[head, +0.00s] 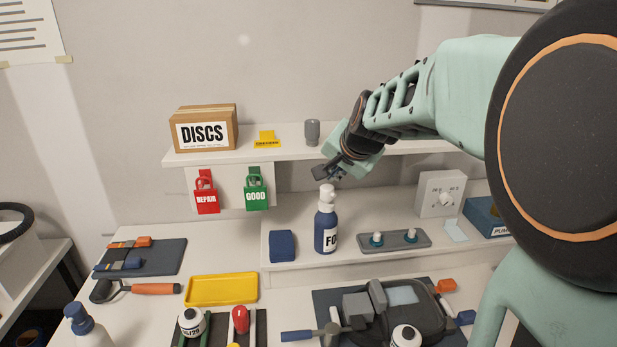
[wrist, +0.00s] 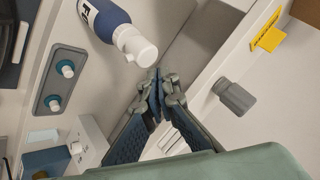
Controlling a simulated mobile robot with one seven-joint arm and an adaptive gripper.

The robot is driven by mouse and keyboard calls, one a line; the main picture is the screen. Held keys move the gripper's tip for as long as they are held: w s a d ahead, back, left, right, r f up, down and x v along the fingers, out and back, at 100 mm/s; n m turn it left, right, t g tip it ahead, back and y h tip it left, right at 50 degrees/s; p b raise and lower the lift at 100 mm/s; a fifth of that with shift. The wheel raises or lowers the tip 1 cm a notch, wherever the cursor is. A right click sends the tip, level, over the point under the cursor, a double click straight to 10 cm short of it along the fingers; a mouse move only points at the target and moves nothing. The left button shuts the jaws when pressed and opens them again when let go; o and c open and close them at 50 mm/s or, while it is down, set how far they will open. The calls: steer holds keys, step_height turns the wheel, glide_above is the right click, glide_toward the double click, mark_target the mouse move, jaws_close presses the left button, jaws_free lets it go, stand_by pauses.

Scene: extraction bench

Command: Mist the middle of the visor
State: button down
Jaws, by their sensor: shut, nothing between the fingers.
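A blue bottle with a white pump top and a label starting "FO" (head: 326,232) stands upright on the raised ledge. It also shows in the wrist view (wrist: 104,18), its white top (wrist: 135,46) close to my fingertips. My gripper (head: 328,173) is shut and empty just above the bottle's top in the head view; its fingers meet in the wrist view (wrist: 158,88). I see no contact with the bottle. A dark, rounded mask-like piece (head: 428,313) lies on the front bench with a pale pane (head: 402,296) that looks like the visor. Grey parts lie beside it.
A blue block (head: 283,246) and a grey plate with two teal-and-white knobs (head: 394,240) flank the bottle. A shelf (head: 235,155) above holds a DISCS box (head: 204,127) and a grey cup (head: 312,132).

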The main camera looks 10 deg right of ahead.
mark_target(332, 189)
step_height(332, 189, up, 6)
steer(key=p, duration=0.3)
steer(key=shift+f, duration=0.15)
steer(key=shift+f, duration=0.1)
stand_by(0.3)
